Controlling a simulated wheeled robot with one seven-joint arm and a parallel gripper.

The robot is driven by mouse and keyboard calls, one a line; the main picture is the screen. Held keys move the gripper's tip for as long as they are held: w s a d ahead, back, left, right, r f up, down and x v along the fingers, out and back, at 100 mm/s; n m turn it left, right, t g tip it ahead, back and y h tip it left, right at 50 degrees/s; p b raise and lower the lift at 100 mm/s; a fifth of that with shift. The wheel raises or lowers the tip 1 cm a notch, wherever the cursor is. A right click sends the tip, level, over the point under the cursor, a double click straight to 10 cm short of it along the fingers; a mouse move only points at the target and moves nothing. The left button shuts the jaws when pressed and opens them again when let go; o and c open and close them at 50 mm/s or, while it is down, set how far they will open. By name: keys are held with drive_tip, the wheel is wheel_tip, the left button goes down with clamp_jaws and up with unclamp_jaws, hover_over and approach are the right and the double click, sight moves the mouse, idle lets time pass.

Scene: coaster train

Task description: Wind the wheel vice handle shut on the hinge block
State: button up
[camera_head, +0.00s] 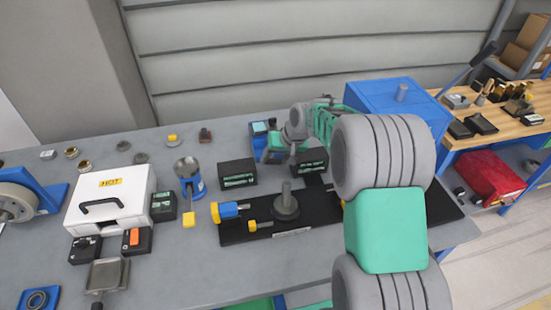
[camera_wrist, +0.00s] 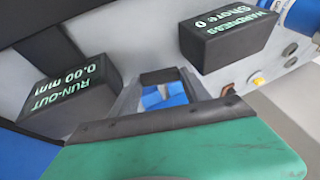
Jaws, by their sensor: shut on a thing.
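My gripper (camera_head: 273,155) hangs over the back of the grey bench, between two black gauge boxes. In the wrist view its grey fingers (camera_wrist: 163,92) frame a small blue part (camera_wrist: 165,96), and they are shut on it. The part's shape is mostly hidden. A black base plate (camera_head: 330,217) lies in front, carrying a blue clamp-like piece with a yellow end (camera_head: 228,210), a smaller yellow knob (camera_head: 254,226) and a grey round post (camera_head: 286,205). I cannot tell for certain which pieces are the vice handle and hinge block. My arm hides the plate's right part.
The HARDNESS box (camera_wrist: 228,38) and RUN-OUT box (camera_wrist: 75,95) flank my gripper closely. A large blue box (camera_head: 400,95) is behind my arm. The front middle bench is clear.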

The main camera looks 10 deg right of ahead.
drive_tip(key=o, duration=1.4)
drive_tip(key=shift+d+r+p, duration=0.15)
drive_tip(key=shift+r+p, duration=0.2)
drive_tip(key=shift+r, duration=0.15)
drive_tip(key=p+v, duration=0.3)
drive_tip(key=v, duration=0.4)
drive_tip(key=shift+s, duration=0.2)
